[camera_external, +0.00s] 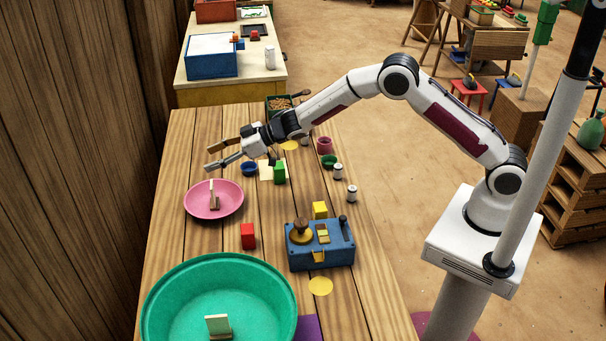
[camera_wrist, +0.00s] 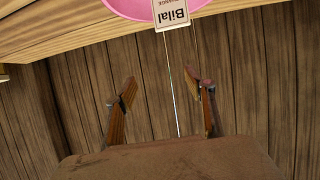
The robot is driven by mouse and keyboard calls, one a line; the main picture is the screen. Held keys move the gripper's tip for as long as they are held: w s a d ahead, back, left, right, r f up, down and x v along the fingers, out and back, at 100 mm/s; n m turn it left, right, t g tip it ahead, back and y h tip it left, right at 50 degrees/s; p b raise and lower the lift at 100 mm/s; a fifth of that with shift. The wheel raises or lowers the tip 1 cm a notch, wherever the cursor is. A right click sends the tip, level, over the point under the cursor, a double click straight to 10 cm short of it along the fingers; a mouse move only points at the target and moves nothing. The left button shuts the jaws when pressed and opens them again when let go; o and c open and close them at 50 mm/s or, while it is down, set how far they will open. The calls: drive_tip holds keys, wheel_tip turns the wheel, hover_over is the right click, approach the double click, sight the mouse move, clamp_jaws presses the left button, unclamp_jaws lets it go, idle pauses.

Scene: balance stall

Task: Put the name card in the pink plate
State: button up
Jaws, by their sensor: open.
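A name card (camera_external: 212,192) stands upright in the pink plate (camera_external: 232,205), left of the middle of the table. In the wrist view the card (camera_wrist: 171,12) reads "Bilal" upside down, at the top edge against the pink plate (camera_wrist: 125,8). A second small card (camera_external: 217,324) on a wooden foot stands in the large green basin; its face cannot be read. My gripper (camera_external: 212,157) is open and empty, above the table's left side and beyond the plate. Its two fingers show spread apart in the wrist view (camera_wrist: 160,82).
The green basin (camera_external: 160,300) fills the near left. A blue box with a knob (camera_external: 335,255), a red block (camera_external: 248,236), a yellow block (camera_external: 320,210) and a green block (camera_external: 280,172) stand on the table. Small bowls and cylinders are at the back right. A wooden wall (camera_external: 70,150) borders the left.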

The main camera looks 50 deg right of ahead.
drive_tip(key=s+d+r+m+t+h, duration=0.1)
drive_tip(key=s+d+r+m+h, duration=0.2)
drive_tip(key=d+r, duration=0.6)
drive_tip(key=s+d+r+m+h, duration=0.1)
drive_tip(key=s+d+r+h, duration=0.3)
drive_tip(key=d+r, duration=0.6)
drive_tip(key=s+d+m, duration=0.2)
drive_tip(key=s+d, duration=0.6)
drive_tip(key=s, duration=0.2)
drive_tip(key=s+d+f+g, duration=0.1)
drive_tip(key=s+d+g, duration=0.1)
drive_tip(key=s, duration=1)
drive_tip(key=s+d+f+m+g+h, duration=0.1)
drive_tip(key=s+d+f, duration=0.1)
drive_tip(key=s, duration=1)
drive_tip(key=s+d+f+m+g, duration=0.1)
drive_tip(key=s+d+f+g, duration=0.1)
drive_tip(key=s, duration=1.1)
drive_tip(key=shift+d+g, duration=0.3)
drive_tip(key=shift+d, duration=0.55)
drive_tip(key=shift+o, duration=0.4)
